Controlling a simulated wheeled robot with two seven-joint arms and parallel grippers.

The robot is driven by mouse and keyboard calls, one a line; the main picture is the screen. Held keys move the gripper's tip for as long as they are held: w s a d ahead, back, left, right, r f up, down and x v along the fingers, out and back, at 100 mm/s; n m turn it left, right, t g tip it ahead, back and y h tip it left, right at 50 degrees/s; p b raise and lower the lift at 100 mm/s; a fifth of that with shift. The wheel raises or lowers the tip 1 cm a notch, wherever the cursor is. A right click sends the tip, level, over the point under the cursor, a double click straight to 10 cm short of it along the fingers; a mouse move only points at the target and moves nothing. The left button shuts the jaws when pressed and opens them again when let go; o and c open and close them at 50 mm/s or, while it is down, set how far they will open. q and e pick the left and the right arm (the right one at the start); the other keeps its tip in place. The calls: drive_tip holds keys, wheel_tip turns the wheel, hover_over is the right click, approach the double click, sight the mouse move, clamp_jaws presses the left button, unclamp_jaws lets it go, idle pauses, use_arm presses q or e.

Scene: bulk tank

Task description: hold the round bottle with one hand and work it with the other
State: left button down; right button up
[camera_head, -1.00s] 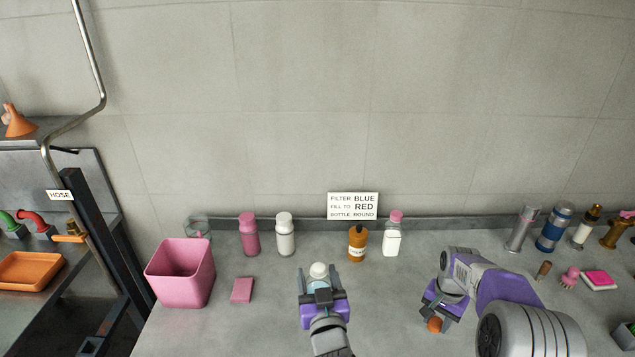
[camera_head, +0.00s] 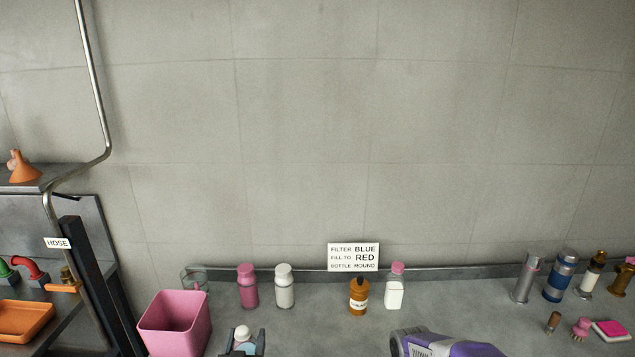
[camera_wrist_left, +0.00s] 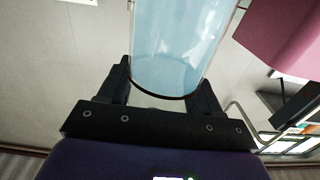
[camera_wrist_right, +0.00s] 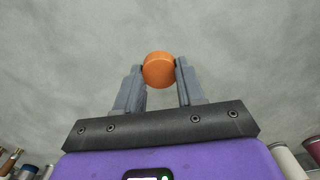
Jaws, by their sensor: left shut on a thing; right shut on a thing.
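My left gripper (camera_head: 242,343) is shut on the round bottle, at the bottom edge of the head view. The bottle's white cap (camera_head: 242,333) shows there. In the left wrist view the bottle (camera_wrist_left: 175,45) is clear with a light blue body, and the fingers grip it at both sides near one end. My right gripper (camera_wrist_right: 159,74) is shut on a small round orange piece (camera_wrist_right: 158,69), seen in the right wrist view. In the head view only part of my right arm shows at the bottom, with its fingers out of frame.
A pink bin (camera_head: 174,325) stands left of the left gripper. Along the wall stand a pink bottle (camera_head: 247,286), a white bottle (camera_head: 284,287), an amber bottle (camera_head: 359,296) and a white bottle with pink cap (camera_head: 395,287). A sign (camera_head: 353,257) reads filter blue, fill to red, bottle round.

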use_arm(q)
drive_tip(key=shift+s+a+f, duration=0.1)
drive_tip(key=shift+a+f, duration=0.1)
drive_tip(key=shift+a, duration=0.15)
use_arm(e)
drive_tip(key=shift+s+a, duration=0.2)
drive_tip(key=shift+a, duration=0.1)
use_arm(q)
drive_tip(key=s+d, duration=0.2)
drive_tip(key=d, duration=0.6)
drive_tip(key=s+d, duration=0.2)
drive_tip(key=d, duration=0.7)
drive_tip(key=shift+d, duration=0.25)
use_arm(e)
drive_tip(key=w+a+r+n, duration=0.5)
drive_tip(key=w+a+r, duration=0.15)
drive_tip(key=r, duration=0.45)
drive_tip(key=s+a+r+n, duration=0.2)
drive_tip(key=a+r+n, duration=0.4)
drive_tip(key=a+r, duration=0.5)
wheel_tip(320, 180, up, 2)
drive_tip(key=shift+r, duration=0.15)
drive_tip(key=shift+f, duration=2.05)
